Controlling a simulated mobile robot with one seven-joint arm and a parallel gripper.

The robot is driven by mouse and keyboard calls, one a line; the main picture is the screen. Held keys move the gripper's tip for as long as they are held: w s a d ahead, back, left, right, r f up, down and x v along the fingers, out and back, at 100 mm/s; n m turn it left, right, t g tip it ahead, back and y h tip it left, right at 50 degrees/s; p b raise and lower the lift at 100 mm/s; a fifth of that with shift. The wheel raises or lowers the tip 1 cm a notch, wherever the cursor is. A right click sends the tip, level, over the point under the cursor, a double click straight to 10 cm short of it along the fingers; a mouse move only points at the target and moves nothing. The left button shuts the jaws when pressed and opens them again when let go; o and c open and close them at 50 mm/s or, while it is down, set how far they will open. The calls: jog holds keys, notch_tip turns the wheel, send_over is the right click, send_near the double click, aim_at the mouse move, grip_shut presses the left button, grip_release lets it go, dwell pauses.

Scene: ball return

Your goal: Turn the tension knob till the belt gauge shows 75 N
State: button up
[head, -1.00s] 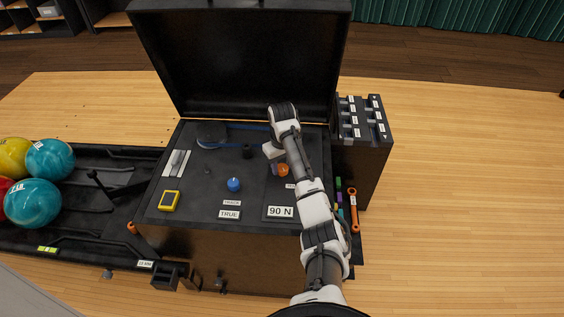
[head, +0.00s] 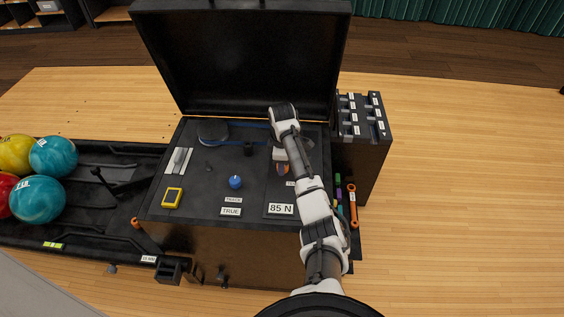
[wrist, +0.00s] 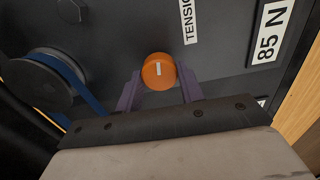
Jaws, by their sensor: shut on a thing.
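The orange tension knob (wrist: 158,72) with a white pointer line sits on the dark panel in the wrist view. My gripper (wrist: 160,88) is shut on the knob, with a purple finger on each side of it. In the head view my gripper (head: 282,168) is at the panel's right part, and my arm hides most of the knob. The belt gauge (head: 281,209) reads 85 N; it also shows in the wrist view (wrist: 270,32). A tension label (wrist: 188,20) is beside the knob. The blue belt (wrist: 82,94) runs around a dark pulley (wrist: 40,82).
A blue knob (head: 236,182) with a TRACK label and a TRUE display (head: 231,211) is left of the gauge. A yellow device (head: 172,197) lies at the panel's left. The raised lid (head: 240,60) stands behind. A switch box (head: 362,120) stands at the right.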

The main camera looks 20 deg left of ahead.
jog(key=n, duration=0.3)
jog(key=shift+n, duration=0.4)
jog(key=n, duration=0.3)
jog(key=shift+n, duration=0.3)
jog(key=n+b, duration=0.1)
jog(key=n, duration=0.5)
jog(key=shift+s+d+n, duration=0.1)
jog(key=shift+n, duration=0.2)
jog(key=n+b, duration=0.1)
jog(key=n, duration=0.2)
jog(key=n+b, duration=0.1)
jog(key=n, duration=0.2)
jog(key=shift+d+f+b, duration=0.1)
jog(key=shift+f+b, duration=0.05)
jog(key=shift+b, duration=0.25)
jog(key=n+b, duration=0.2)
jog(key=b, duration=0.2)
jog(key=shift+f+n, duration=0.1)
jog(key=shift+n, duration=0.3)
jog(key=shift+n+b, duration=0.5)
jog(key=shift+b, duration=0.55)
jog(key=shift+r, duration=0.25)
